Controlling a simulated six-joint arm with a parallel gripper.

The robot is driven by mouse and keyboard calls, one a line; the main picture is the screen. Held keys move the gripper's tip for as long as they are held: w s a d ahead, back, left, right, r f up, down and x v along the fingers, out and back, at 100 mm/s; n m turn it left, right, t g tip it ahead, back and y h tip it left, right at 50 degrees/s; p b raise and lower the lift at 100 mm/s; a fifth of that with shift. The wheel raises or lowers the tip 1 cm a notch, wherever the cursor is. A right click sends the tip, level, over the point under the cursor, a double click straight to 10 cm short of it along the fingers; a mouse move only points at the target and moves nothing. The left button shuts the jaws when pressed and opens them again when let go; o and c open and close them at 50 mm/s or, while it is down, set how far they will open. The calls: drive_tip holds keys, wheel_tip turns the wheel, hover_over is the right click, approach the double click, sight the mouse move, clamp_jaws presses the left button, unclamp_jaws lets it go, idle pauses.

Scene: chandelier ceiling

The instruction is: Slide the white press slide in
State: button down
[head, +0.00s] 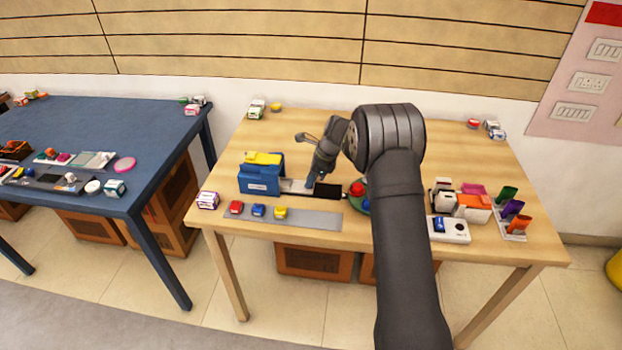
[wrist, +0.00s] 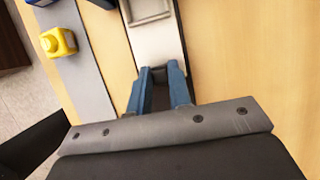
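The white press slide (head: 296,186) lies on a dark rail (head: 326,192), its left end at the blue press (head: 261,182) with a yellow top. In the wrist view the slide (wrist: 150,35) runs upward and has a square recess. My gripper (head: 310,184) is down at the slide's right end. In the wrist view my gripper's two blue fingers (wrist: 160,72) stand a little apart at the near end of the slide, with a dark gap between them.
A red round piece (head: 357,189) stands right of the rail. A white box (head: 449,229) and coloured holders (head: 512,212) stand farther right.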

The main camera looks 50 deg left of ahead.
sight(292, 185)
drive_tip(key=shift+s+a, duration=1.6)
drive_tip(key=c, duration=1.3)
unclamp_jaws()
drive_tip(key=v, duration=1.7)
drive_tip(key=shift+r, duration=0.25)
